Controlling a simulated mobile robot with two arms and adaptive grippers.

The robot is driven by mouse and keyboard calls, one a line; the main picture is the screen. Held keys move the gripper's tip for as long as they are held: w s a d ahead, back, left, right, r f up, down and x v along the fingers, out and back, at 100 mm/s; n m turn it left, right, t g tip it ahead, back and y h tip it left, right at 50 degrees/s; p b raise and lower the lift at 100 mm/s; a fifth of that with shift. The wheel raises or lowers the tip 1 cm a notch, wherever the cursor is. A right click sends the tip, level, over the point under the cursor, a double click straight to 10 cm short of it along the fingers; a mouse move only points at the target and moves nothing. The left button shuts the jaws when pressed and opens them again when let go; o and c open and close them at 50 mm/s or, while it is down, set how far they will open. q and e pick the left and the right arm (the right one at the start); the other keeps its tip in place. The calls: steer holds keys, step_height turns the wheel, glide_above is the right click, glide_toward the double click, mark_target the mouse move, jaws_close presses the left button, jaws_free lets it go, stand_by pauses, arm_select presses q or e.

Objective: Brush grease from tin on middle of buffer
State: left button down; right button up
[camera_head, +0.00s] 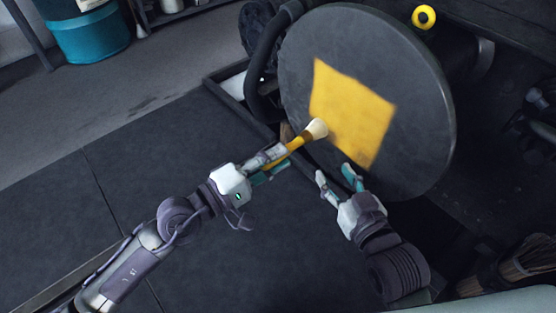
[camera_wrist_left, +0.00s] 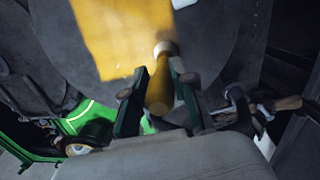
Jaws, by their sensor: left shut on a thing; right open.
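The buffer (camera_head: 415,110) is a large dark round disc, tilted in the head view. A yellow square patch (camera_head: 350,108) covers its middle; the patch also shows in the left wrist view (camera_wrist_left: 115,35). My left gripper (camera_head: 272,162) is shut on the brush (camera_head: 298,143), which has a yellow handle and pale bristles. The bristle end overlaps the patch's lower left edge in the head view; I cannot tell if it touches. The brush also shows in the left wrist view (camera_wrist_left: 160,92). My right gripper (camera_head: 336,180) is open and empty, near the disc's lower edge. I cannot make out the grease tin.
A dark curved hose (camera_head: 262,75) runs beside the disc's left edge. A teal round box (camera_head: 90,36) stands at the upper left. A yellow ring (camera_head: 424,17) is behind the disc at the upper right. Dark floor (camera_head: 140,170) at left is clear.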

arm_select(q)
steer(key=shift+w+a+b, duration=0.3)
steer(key=shift+w+b, duration=0.05)
steer(key=shift+w+a+b, duration=0.7)
steer(key=shift+w+b, duration=0.35)
arm_select(e)
step_height(320, 180, up, 11)
steer(key=s+a+t+y, duration=0.1)
steer(key=t+y, duration=0.1)
steer(key=t, duration=0.5)
steer(key=shift+a+y, duration=0.2)
steer(key=shift+y, duration=0.1)
steer(key=shift+s, duration=0.1)
steer(key=shift+r, duration=0.1)
